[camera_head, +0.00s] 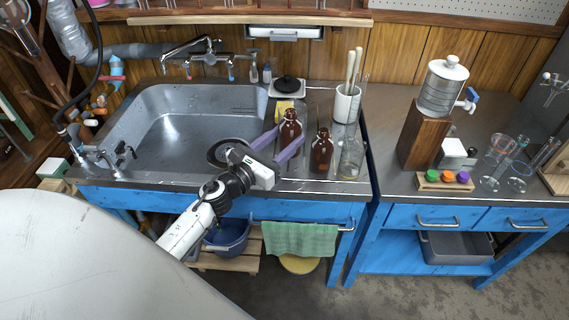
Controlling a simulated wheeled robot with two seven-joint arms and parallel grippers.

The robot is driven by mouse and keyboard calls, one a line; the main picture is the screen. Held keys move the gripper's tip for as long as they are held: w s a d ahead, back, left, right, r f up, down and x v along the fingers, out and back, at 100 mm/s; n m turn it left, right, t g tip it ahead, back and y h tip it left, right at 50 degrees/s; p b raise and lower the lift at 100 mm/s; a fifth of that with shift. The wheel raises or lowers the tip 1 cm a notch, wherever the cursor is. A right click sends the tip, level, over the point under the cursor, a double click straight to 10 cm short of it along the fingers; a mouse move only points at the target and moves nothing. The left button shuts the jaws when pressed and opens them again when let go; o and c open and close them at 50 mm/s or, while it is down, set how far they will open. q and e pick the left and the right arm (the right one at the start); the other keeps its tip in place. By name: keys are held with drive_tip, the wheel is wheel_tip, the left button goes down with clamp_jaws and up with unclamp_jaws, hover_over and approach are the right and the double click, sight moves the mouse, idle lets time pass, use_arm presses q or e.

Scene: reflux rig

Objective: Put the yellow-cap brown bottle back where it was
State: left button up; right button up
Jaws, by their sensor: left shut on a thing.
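Two brown bottles stand out on the ribbed drainer right of the sink. The left brown bottle (290,126) is upright between the purple fingers of my left gripper (287,134), which is shut on it. I cannot tell whether its base touches the drainer. The right brown bottle (322,154) stands upright nearer the front, apart from the gripper. No yellow cap is clear on either bottle at this size. A yellow item (284,109) lies just behind the held bottle, partly hidden. My right gripper is not in view.
The steel sink (180,125) is on the left. A clear flask (351,158) and a white pot with pestles (346,104) stand close right of the bottles. A black-lidded dish (287,86) sits behind. A rack with coloured caps (444,182) is on the right bench.

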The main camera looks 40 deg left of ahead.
use_arm(q)
drive_tip(key=shift+f+b, duration=0.95)
drive_tip(key=shift+f, duration=1.8)
drive_tip(key=shift+f, duration=0.1)
drive_tip(key=o, duration=1.3)
drive_tip(key=shift+c, duration=0.2)
drive_tip(key=s+b, duration=0.1)
drive_tip(key=s, duration=1.1)
drive_tip(key=shift+a, duration=0.2)
